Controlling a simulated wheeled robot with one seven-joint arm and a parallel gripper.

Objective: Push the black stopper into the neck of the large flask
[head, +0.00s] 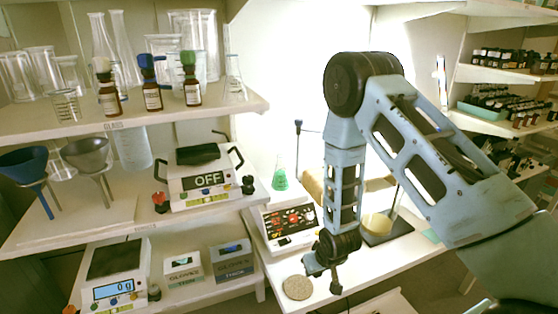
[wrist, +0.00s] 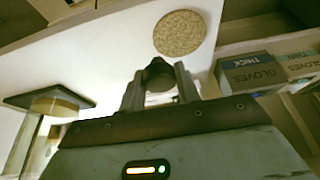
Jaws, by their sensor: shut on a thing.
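My gripper (head: 325,270) hangs low over the front of the white bench, right of the round cork ring (head: 297,287). In the wrist view, its two fingers are closed on a small dark piece that looks like the black stopper (wrist: 158,72). The cork ring also shows there (wrist: 179,33), beyond the fingertips, with nothing on it. A conical flask with green liquid (head: 280,179) stands at the back of the bench. I cannot tell which is the large flask.
A stand with a dark base (head: 388,228) and a yellowish vessel (head: 376,225) is to the right. Glove boxes (head: 232,262) and a balance (head: 113,270) fill the lower left shelf.

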